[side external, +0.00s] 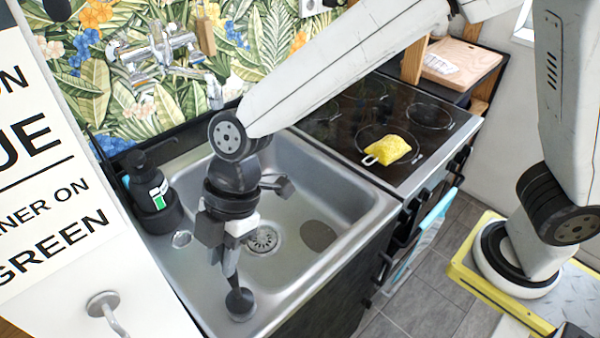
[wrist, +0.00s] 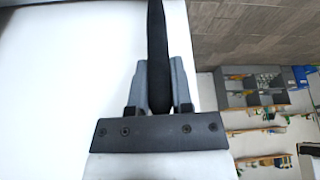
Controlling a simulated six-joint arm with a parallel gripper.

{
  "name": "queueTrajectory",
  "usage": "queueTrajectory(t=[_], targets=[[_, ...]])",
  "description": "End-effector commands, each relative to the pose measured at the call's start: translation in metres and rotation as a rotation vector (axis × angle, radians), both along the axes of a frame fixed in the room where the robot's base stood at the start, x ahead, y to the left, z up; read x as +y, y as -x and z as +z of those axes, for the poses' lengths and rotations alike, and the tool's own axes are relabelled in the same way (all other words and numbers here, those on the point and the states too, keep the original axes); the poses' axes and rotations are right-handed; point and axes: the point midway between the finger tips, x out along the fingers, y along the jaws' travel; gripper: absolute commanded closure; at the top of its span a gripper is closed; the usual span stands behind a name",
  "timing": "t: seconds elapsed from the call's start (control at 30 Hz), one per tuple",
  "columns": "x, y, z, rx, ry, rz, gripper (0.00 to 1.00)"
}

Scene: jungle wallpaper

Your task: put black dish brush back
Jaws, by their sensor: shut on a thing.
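My gripper (side external: 228,262) is shut on the black dish brush and holds it over the front-left part of the sink unit. The brush hangs down, slightly tilted, with its round dark head (side external: 240,303) lowest, in front of the steel rim. I cannot tell whether the head touches the steel. In the wrist view, the black handle (wrist: 157,50) runs up between the two grey fingers of my gripper (wrist: 160,75). The steel sink (side external: 335,185) lies behind and to the right of the gripper.
A black soap bottle (side external: 145,180) stands in a black holder (side external: 160,217) left of the sink. A wall tap (side external: 155,50) is behind. A yellow sponge or cloth (side external: 388,150) lies on the black hob (side external: 435,140). A large printed white sign (side external: 40,160) stands at the left.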

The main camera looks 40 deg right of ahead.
Motion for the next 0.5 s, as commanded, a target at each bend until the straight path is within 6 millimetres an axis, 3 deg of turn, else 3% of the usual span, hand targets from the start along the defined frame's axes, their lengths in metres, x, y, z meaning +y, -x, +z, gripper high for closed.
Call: queueTrajectory(t=[0.13,0.17,0.2,0.27,0.5], targets=[[0.0000,0.0000,-0.0033,0.000,0.000,0.000,1.00],[0.0000,0.0000,-0.0033,0.000,0.000,0.000,0.67],[0.0000,0.0000,-0.0031,0.000,0.000,0.000,0.54],[0.0000,0.0001,-0.0030,0.000,0.000,0.000,0.38],[0.0000,0.0001,-0.0029,0.000,0.000,0.000,0.38]])
